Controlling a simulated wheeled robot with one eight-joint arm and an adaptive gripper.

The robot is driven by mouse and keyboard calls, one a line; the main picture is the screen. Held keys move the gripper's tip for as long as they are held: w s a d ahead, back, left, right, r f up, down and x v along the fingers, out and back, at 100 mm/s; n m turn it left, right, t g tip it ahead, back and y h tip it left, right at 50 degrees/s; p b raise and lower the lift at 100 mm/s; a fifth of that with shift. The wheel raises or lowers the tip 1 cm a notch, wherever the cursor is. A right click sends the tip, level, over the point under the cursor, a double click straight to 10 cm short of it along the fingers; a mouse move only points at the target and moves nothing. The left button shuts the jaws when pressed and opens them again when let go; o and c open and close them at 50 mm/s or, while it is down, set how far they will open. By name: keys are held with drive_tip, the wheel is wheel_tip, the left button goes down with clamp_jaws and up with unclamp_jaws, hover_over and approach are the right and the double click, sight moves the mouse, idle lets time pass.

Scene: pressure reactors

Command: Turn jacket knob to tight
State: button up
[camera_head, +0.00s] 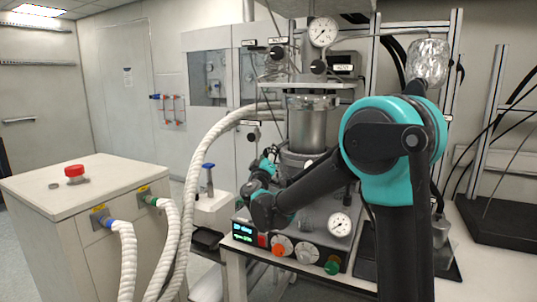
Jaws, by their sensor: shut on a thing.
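The steel reactor vessel (308,125) stands upright in its frame above the control box. My arm comes in from the right and reaches across the front of the vessel. My gripper (270,156) is small in the picture, at the left side of the vessel's lower part. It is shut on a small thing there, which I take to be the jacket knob. The knob is hidden by the fingers, so its turn angle cannot be seen.
The control box front has an orange knob (281,246), a white knob (306,253), a green knob (333,267) and a gauge (340,224). A thick white hose (192,190) runs left of my gripper. A white cabinet (75,187) with a red-capped item (75,172) stands left.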

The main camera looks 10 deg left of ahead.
drive_tip(key=o, duration=0.9)
drive_tip(key=shift+s, duration=0.1)
drive_tip(key=v, duration=1.2)
